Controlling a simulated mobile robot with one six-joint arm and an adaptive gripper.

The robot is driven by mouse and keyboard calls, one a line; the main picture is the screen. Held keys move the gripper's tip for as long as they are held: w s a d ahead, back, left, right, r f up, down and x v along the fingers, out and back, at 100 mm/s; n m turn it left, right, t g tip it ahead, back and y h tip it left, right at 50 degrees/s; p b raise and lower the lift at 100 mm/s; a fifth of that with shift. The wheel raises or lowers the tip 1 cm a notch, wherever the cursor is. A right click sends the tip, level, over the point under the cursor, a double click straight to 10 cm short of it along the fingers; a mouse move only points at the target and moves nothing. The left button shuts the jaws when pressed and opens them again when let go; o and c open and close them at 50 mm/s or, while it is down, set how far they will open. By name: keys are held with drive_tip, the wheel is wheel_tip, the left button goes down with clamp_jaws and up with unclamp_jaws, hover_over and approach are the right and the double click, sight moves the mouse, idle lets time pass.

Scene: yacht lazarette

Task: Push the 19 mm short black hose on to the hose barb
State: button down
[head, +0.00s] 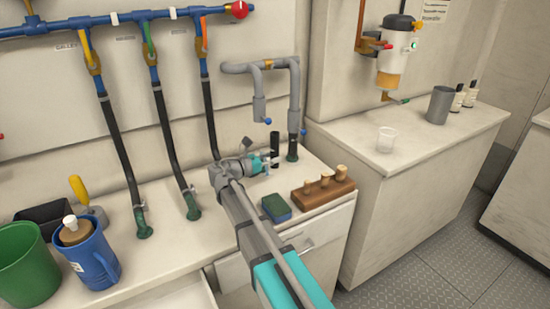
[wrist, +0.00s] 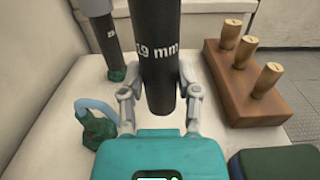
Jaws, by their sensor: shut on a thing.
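The short black hose (wrist: 160,65), marked "19 mm", stands roughly upright between my gripper's fingers in the wrist view. My gripper (wrist: 160,103) is shut on it near its lower end. The hose also shows in the head view as a dark tube (head: 274,150) above my gripper (head: 265,164). A green fitting (wrist: 98,128) with a pale blue curved piece sits on the bench, left of the hose and apart from it. I cannot tell whether this is the hose barb. Nothing shows inside or under the hose's lower end.
A grey pipe with a black end (head: 291,150) stands on a green base just behind. A wooden block with pegs (wrist: 245,88) and a green-and-blue sponge (head: 276,208) lie to the right. Several hanging black hoses (head: 173,140), a blue jug (head: 92,260) and a green bucket (head: 25,265) are left.

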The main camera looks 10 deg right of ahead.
drive_tip(key=shift+w+a, duration=0.1)
drive_tip(key=shift+a, duration=0.05)
drive_tip(key=shift+w+a+f, duration=0.1)
drive_tip(key=shift+w+a, duration=0.4)
drive_tip(key=shift+w, duration=1.05)
drive_tip(key=shift+w+a+r, duration=0.1)
drive_tip(key=shift+w+a, duration=0.35)
drive_tip(key=shift+w, duration=1.05)
drive_tip(key=shift+w+a+f, duration=0.1)
drive_tip(key=shift+w+a, duration=0.4)
drive_tip(key=shift+w, duration=1.05)
drive_tip(key=shift+s, duration=0.2)
drive_tip(key=shift+f+b, duration=0.45)
drive_tip(key=shift+b, duration=0.1)
